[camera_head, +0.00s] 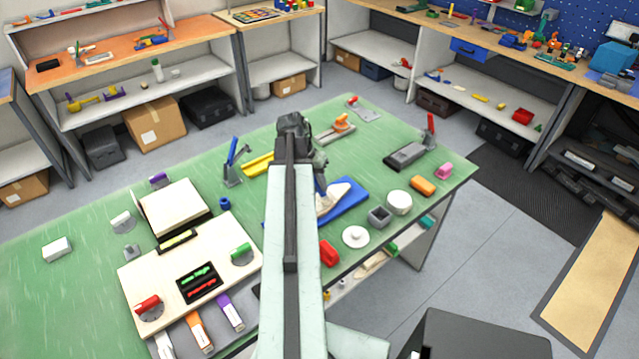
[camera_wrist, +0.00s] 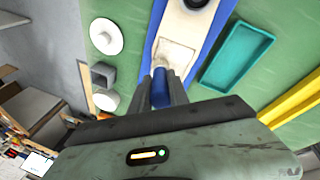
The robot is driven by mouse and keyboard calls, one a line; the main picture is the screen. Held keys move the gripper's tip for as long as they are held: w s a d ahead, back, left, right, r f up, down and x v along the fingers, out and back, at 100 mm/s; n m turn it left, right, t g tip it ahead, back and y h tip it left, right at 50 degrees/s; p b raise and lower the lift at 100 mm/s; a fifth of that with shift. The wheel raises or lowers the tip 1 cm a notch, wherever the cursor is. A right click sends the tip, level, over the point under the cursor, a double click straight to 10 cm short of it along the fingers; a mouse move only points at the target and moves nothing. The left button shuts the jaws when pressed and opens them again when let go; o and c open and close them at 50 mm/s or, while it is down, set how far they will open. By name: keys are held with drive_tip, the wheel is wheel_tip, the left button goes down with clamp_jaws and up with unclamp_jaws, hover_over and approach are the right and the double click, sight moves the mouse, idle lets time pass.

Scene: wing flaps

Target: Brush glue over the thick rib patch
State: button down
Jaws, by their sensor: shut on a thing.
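My gripper (camera_wrist: 161,82) is shut on a blue cylindrical handle (camera_wrist: 160,94), seen between the two dark fingers in the wrist view. The handle's far end is hidden or hard to make out, so I cannot tell whether bristles touch anything. Just beyond the fingertips is a pale beige squarish patch (camera_wrist: 176,55) on a cream wing piece (camera_wrist: 184,22). The wing piece lies on a blue tray or mat (camera_wrist: 215,38). In the head view the blue mat (camera_head: 352,208) and cream piece (camera_head: 335,196) show right of my arm, which covers part of them.
A teal tray (camera_wrist: 237,57) lies right of the mat in the wrist view, with a yellow bar (camera_wrist: 296,105) beyond. A white disc (camera_head: 355,237), grey box (camera_head: 379,217) and white round pot (camera_head: 399,202) stand near the green table's (camera_head: 80,285) right edge.

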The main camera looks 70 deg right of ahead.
drive_tip(key=shift+w+a, duration=0.4)
drive_tip(key=shift+a, duration=0.25)
drive_tip(key=shift+d, duration=0.1)
drive_tip(key=shift+s+d, duration=0.65)
drive_tip(key=shift+d, duration=0.3)
drive_tip(key=shift+a, duration=0.15)
